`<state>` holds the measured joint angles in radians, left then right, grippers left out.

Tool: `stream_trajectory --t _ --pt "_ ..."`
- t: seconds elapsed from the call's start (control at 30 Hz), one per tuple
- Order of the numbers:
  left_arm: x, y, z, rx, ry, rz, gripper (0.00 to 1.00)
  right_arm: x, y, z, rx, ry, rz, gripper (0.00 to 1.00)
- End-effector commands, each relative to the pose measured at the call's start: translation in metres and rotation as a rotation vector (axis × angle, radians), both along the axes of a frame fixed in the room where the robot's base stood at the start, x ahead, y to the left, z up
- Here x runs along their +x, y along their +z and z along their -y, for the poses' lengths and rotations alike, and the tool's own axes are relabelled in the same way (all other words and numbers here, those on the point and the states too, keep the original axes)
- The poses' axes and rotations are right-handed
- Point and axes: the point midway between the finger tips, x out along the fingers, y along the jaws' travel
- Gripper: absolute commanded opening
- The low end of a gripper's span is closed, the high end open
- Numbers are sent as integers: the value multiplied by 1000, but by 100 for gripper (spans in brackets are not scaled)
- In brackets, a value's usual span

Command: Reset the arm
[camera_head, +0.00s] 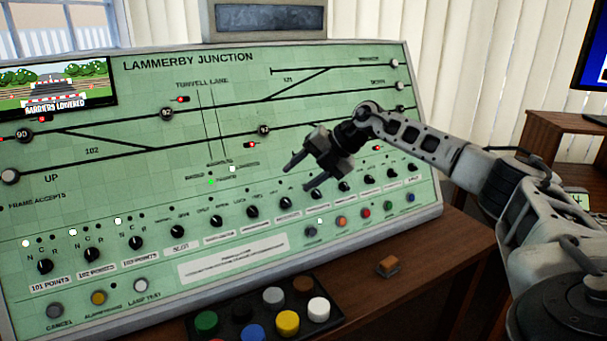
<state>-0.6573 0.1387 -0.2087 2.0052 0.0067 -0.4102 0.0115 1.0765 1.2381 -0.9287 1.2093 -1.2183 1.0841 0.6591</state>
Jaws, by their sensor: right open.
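My right gripper (297,177) is in front of the green signalling panel (220,130) headed LAMMERBY JUNCTION. Its fingers are open and empty and point left and down, over the right half of the panel's row of rotary knobs. My right arm (425,143) comes in from the right. The black knobs run along the lower panel, with the 101 points knob (45,266) at far left. I cannot tell whether the fingers touch the panel. Some knobs behind the gripper are partly hidden. My left gripper is not in view.
A black button box (240,325) with several coloured buttons stands on the wooden desk (400,290) in front. A screen (58,88) on the panel reads BARRIERS LOWERED. A wooden shelf (560,125) stands at right.

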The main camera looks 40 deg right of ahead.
Motion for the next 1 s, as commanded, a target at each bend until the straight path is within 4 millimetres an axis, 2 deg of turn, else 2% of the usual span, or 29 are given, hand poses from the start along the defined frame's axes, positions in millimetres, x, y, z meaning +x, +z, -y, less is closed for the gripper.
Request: stream_trajectory --t 0.33,0.47,0.57,0.67,0.7,0.8,0.9,1.0 --pt "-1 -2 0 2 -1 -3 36 1 -1 -1 1 2 1 49" --pt "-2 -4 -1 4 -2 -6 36 6 -14 -26 40 39 15 49" --pt "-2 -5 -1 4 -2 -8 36 14 -37 -76 132 101 42 49" --pt "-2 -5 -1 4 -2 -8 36 15 -67 -145 292 152 80 49" --pt "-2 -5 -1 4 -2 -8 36 12 -78 -174 371 160 96 49" --pt "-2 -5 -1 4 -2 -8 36 -4 -105 -244 605 124 119 49" --pt "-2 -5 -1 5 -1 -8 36 -26 -126 -293 834 -4 114 49" --pt "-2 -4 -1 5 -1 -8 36 -51 -150 -319 1027 -207 71 49"
